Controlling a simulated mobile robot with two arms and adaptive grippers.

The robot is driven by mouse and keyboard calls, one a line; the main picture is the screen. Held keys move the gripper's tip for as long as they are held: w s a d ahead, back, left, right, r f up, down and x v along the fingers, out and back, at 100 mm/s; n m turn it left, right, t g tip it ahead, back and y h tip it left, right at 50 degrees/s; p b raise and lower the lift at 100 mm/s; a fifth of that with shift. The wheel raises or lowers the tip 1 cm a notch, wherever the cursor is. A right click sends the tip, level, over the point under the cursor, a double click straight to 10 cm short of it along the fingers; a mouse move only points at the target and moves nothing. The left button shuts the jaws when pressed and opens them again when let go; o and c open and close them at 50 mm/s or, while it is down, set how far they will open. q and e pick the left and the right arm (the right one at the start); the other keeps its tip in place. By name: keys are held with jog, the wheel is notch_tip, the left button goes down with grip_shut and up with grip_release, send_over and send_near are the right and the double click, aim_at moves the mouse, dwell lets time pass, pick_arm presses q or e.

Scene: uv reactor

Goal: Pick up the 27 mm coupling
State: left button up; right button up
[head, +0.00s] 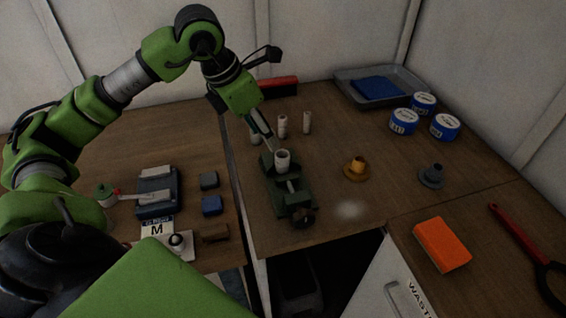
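No size marking is readable, so I cannot tell which part is the 27 mm coupling. A yellow-brown flanged fitting (355,169) and a grey flanged fitting (432,177) stand upright on the right half of the table. A white cylinder (283,160) stands at the dark green vise (290,196). Two slim white cylinders (283,126) (306,123) stand behind it, and another pale one is partly hidden by my gripper. My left gripper (266,144) points down just behind the vise, close to the white cylinder; its finger gap is unclear. My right gripper is out of view.
Blue-and-white tins (404,122) and a grey tray (345,90) with a blue cloth (378,87) are at the back right. An orange block (442,244) and a red-handled tool (517,235) lie front right. A scale-like device (158,190) stands left. Table around the fittings is clear.

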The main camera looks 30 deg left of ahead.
aim_at(280, 152)
pick_arm(q)
jog(key=p+x, duration=0.1)
jog(key=x, duration=0.3)
jog(key=w+p+x, duration=0.1)
jog(key=x, duration=0.4)
jog(key=shift+w+d+f, duration=0.1)
jog(key=shift+d, duration=0.1)
jog(key=c, duration=1)
